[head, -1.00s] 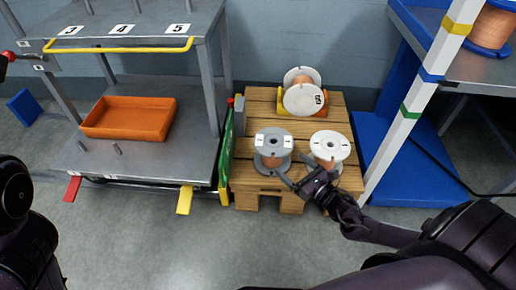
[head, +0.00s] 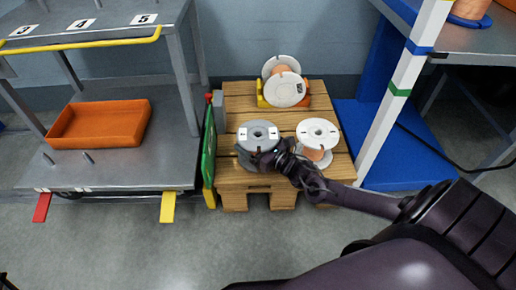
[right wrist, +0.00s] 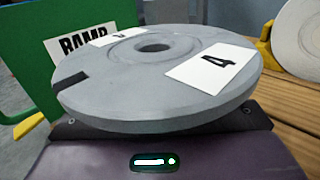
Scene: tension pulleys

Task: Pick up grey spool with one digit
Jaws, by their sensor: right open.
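The grey spool (head: 259,131) stands upright on the left front of a wooden pallet. Its top flange has white labels in the head view. In the right wrist view its grey top flange (right wrist: 145,82) fills the middle, and the near label reads a single digit, 4. My right gripper (head: 264,160) is at the near right side of this spool, low beneath the top flange. Its fingers are spread wide; their tips and the spool's core are hidden under the flange. My left gripper is out of view.
A white spool (head: 318,132) with copper wire stands just right of my right gripper. Another white spool (head: 286,90) lies on its side in a yellow-orange holder behind. A green board (head: 209,148) stands close on the left. A white post (head: 402,95) rises at the right.

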